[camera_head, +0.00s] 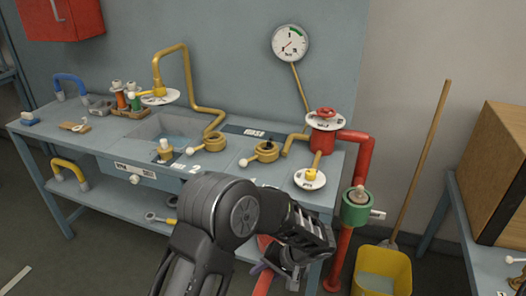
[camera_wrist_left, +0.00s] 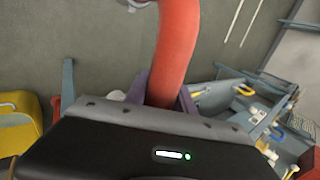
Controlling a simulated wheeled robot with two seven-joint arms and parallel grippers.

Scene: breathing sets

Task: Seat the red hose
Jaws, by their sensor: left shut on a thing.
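The red hose (camera_wrist_left: 176,45) runs up between the purple fingers of my left gripper (camera_wrist_left: 162,90) in the left wrist view. The gripper is shut on it. A pale metal piece (camera_wrist_left: 137,3) shows near the hose at the top edge, partly cut off. In the head view my left gripper (camera_head: 277,272) is low, in front of the bench's right end, and short parts of the red hose (camera_head: 263,285) show beside it. My arm hides most of the hose there. A green collar fitting (camera_head: 357,207) sits on the red pipe (camera_head: 358,150) to the right of the gripper. My right gripper is out of view.
A gauge (camera_head: 290,43) hangs on the wall. A yellow bucket (camera_head: 400,272) and a broom (camera_head: 425,155) stand right of the pipe. A wooden box (camera_head: 500,165) rests on the right table.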

